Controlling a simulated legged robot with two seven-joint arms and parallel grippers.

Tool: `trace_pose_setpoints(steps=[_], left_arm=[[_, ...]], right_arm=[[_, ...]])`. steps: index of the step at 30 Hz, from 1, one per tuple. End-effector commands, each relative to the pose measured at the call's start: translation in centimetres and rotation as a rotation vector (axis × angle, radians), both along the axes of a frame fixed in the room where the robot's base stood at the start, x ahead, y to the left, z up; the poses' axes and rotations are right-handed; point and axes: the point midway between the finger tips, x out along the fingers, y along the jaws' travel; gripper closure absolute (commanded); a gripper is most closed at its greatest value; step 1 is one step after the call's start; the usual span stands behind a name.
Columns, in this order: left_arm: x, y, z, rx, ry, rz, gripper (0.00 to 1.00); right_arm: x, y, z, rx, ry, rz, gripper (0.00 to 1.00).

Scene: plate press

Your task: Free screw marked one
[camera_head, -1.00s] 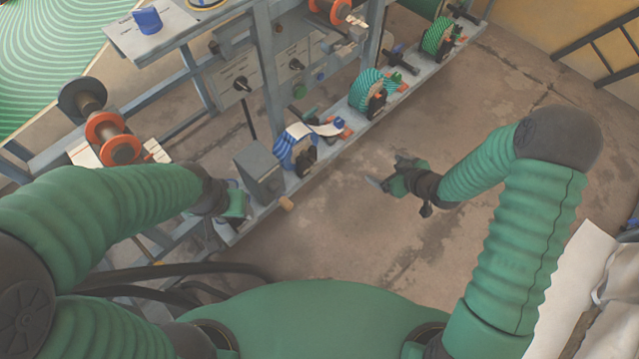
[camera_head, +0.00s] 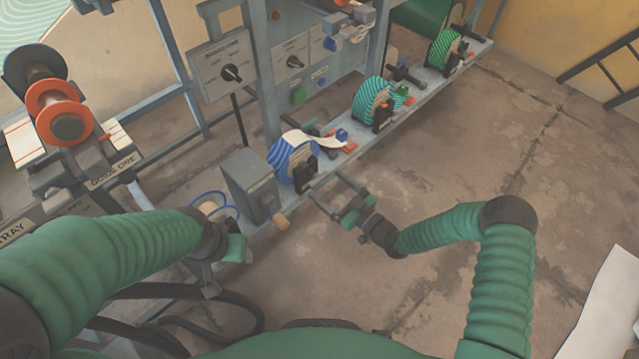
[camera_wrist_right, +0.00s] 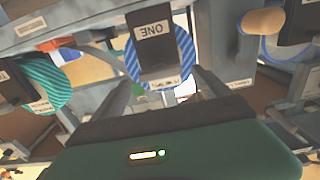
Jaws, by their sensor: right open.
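A black block with a label reading ONE (camera_wrist_right: 155,30) sits against a blue-and-white striped roll (camera_wrist_right: 183,45) in the right wrist view. In the head view the same black block (camera_head: 304,175) stands in front of the striped roll (camera_head: 280,158) on the rail. I cannot make out a separate screw head. My right gripper (camera_head: 325,183) is open and empty, its fingers pointing at the block, just short of it.
Teal (camera_head: 370,100) and green (camera_head: 441,48) striped rolls stand farther along the rail. A panel with a dial (camera_head: 231,72) rises behind. The floor (camera_head: 440,140) to the right is clear.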

Motion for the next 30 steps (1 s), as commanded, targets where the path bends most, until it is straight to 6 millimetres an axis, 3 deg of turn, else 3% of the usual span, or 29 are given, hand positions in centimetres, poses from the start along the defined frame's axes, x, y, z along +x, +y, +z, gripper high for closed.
trace_pose_setpoints(steps=[1,6,16,30], left_arm=[[0.0,0.0,-0.9,0.0,0.0,0.0,0.42],[0.0,0.0,-1.6,0.0,0.0,0.0,0.42],[0.0,0.0,-1.6,0.0,0.0,0.0,0.42],[0.0,0.0,-1.6,0.0,0.0,0.0,0.42]], right_arm=[[0.8,0.9,-0.4,-0.001,-0.002,0.002,0.13],[2.6,2.6,-0.2,-0.001,-0.002,0.001,0.13],[3.0,3.0,0.0,-0.001,0.001,0.0,0.13],[3.0,2.9,0.0,-0.001,0.001,-0.001,0.74]])
